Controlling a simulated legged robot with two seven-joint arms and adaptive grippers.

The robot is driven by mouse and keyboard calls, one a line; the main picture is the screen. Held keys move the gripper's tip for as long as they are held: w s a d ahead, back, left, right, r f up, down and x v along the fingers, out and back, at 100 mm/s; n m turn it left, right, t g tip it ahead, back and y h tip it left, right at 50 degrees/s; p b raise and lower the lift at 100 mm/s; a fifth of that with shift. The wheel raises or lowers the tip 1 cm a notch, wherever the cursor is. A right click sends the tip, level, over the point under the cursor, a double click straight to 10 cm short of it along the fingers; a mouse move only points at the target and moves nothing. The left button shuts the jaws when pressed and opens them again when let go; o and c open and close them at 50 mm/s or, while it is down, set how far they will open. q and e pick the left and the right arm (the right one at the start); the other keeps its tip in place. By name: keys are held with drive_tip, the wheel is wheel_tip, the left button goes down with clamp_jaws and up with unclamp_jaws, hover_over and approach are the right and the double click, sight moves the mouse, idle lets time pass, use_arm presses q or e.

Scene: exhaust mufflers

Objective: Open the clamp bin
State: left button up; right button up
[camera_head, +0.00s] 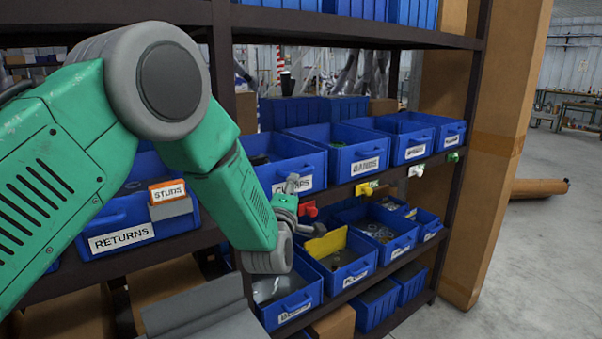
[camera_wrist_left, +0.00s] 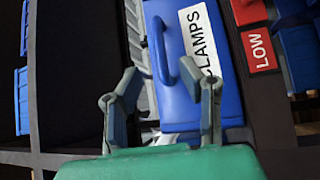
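The blue clamps bin (camera_head: 283,150) sits on the middle shelf in the head view, its label partly covered by my left gripper (camera_head: 290,188). In the left wrist view, the clamps bin (camera_wrist_left: 188,108) shows its front face, a white label reading CLAMPS and a blue loop handle (camera_wrist_left: 160,52). My left gripper (camera_wrist_left: 160,68) is open there, with its two fingers spread apart and the handle between and just beyond their tips. I cannot tell whether either finger touches the handle. The bin appears seated in the shelf. My right gripper is not in view.
A red LOW tag (camera_wrist_left: 259,50) hangs beside the clamps bin. A returns bin (camera_head: 122,233) stands left, and another labelled blue bin (camera_head: 345,155) stands right. More bins fill the shelf below. A dark shelf post (camera_head: 462,150) and open floor (camera_head: 530,240) lie to the right.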

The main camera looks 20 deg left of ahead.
sight(300, 173)
use_arm(q)
drive_tip(key=w, duration=0.4)
drive_tip(key=w+r, duration=0.1)
drive_tip(key=w, duration=0.2)
drive_tip(key=shift+w+a, duration=0.1)
drive_tip(key=shift+a, duration=0.2)
drive_tip(key=shift+w+d, duration=0.4)
drive_tip(key=shift+w, duration=0.1)
drive_tip(key=shift+a, duration=0.4)
drive_tip(key=shift+s+a+f, duration=0.1)
drive_tip(key=shift+a, duration=0.2)
clamp_jaws()
